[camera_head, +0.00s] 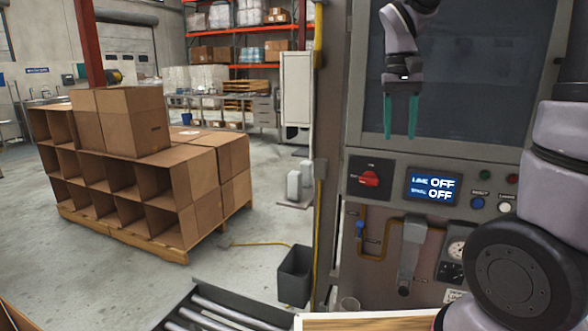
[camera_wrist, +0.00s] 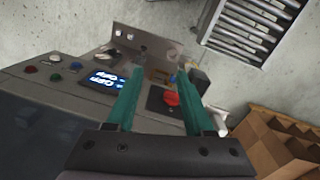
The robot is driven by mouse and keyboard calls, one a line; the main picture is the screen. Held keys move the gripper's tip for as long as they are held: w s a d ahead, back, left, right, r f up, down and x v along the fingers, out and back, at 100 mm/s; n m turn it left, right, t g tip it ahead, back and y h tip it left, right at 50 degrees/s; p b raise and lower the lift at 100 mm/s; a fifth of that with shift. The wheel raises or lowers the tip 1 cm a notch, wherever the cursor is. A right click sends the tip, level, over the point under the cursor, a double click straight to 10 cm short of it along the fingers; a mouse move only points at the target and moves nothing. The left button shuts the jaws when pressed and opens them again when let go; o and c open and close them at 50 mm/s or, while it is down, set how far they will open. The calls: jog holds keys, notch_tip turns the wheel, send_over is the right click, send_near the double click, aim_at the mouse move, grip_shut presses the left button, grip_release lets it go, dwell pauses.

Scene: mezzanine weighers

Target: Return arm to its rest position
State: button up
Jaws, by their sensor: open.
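My gripper (camera_head: 400,117) hangs in front of the dark window panel (camera_head: 460,65) of the grey machine in the head view, its two green fingers pointing down, apart and empty. In the wrist view my gripper (camera_wrist: 168,98) also shows open, with nothing between the fingers. Below it in the head view are a red rotary switch (camera_head: 370,179) and a display (camera_head: 433,188) reading OFF on both lines. The red switch (camera_wrist: 171,98) also shows in the wrist view, between the fingers as seen there. The fingers appear clear of the control panel.
Cardboard boxes (camera_head: 122,120) are stacked on a pallet (camera_head: 130,240) at left. A roller conveyor (camera_head: 215,312) and a dark bin (camera_head: 295,275) stand low in front. The conveyor also shows in the wrist view (camera_wrist: 255,25). Open floor (camera_head: 60,270) lies around the pallet.

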jog(key=s+r+m+t+y, duration=0.1)
jog(key=s+r+t, duration=0.2)
jog(key=s, duration=0.3)
jog(key=s+r+m+t+y, duration=0.1)
jog(key=s+r+t, duration=0.2)
jog(key=s, duration=0.3)
jog(key=shift+s+d+t+y, duration=0.15)
jog(key=shift+d+t+y, duration=0.15)
jog(key=shift+t, duration=0.5)
